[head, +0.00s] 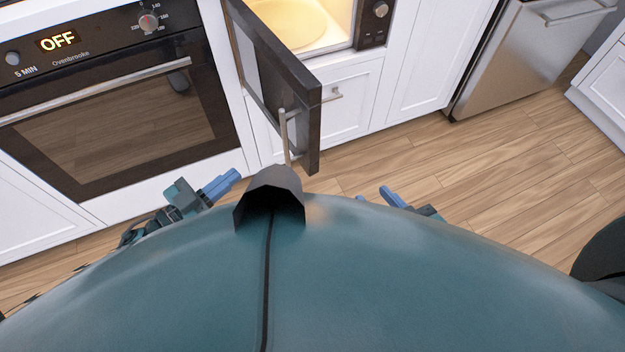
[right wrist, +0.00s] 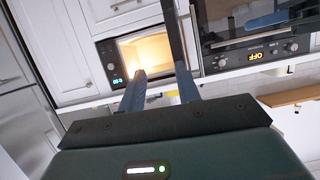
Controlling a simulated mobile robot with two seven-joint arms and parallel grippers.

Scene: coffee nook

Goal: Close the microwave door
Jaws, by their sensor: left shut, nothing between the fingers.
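The microwave (head: 372,22) is set in the white cabinets, its lit cavity showing a round plate (head: 288,20). Its dark door (head: 270,70) stands wide open, swung out toward me, with a metal bar handle (head: 285,138) near its free edge. My left gripper (head: 237,173) is shut and empty, left of the door's lower end in the picture, apart from the handle. My right gripper (head: 373,193) is right of the door, mostly hidden by my body. In the right wrist view it (right wrist: 160,76) is open and empty, facing the lit microwave (right wrist: 107,60) and door (right wrist: 174,35).
An oven (head: 110,110) with a bar handle and a display reading OFF is left of the door. A steel appliance (head: 515,55) stands at the right. White cabinet fronts (head: 425,60) lie between. The wooden floor (head: 490,180) at the right is clear.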

